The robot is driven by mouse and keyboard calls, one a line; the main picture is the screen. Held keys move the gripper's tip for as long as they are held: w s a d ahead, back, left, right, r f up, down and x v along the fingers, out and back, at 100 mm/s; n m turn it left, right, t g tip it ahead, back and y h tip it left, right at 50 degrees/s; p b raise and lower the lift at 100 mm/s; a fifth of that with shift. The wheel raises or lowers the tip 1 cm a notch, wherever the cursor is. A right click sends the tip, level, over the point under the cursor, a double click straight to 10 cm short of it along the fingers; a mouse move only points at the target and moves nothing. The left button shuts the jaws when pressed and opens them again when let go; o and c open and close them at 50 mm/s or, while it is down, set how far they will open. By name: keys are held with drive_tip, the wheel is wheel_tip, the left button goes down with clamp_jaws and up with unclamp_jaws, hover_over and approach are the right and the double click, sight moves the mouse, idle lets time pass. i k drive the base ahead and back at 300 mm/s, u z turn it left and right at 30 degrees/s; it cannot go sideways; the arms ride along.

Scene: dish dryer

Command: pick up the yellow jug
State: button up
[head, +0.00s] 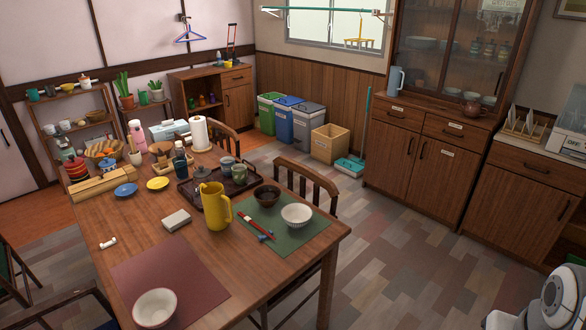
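The yellow jug (214,207) stands upright on the wooden dining table, near its middle. Its handle is on the right side, facing the green placemat. No gripper is around it or touching it. My gripper is not in view; only white, rounded parts of my arm show at the lower right corner, well away from the table.
Close to the jug are a dark tray (187,187) with cups, a dark bowl (267,195), a green placemat (298,241) with a white bowl (296,215), and a small pale box (175,220). A chair (306,182) stands behind. Floor (405,260) is clear on the right.

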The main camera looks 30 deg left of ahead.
sight(214, 200)
drive_tip(key=u, duration=0.65)
drive_tip(key=i, duration=1.25)
drive_tip(key=u, duration=1.15)
drive_tip(key=i, duration=0.5)
drive_tip(key=u, duration=0.1)
drive_tip(key=k, duration=0.8)
drive_tip(key=u, duration=0.2)
drive_tip(key=i, duration=0.8)
drive_tip(key=z, duration=0.1)
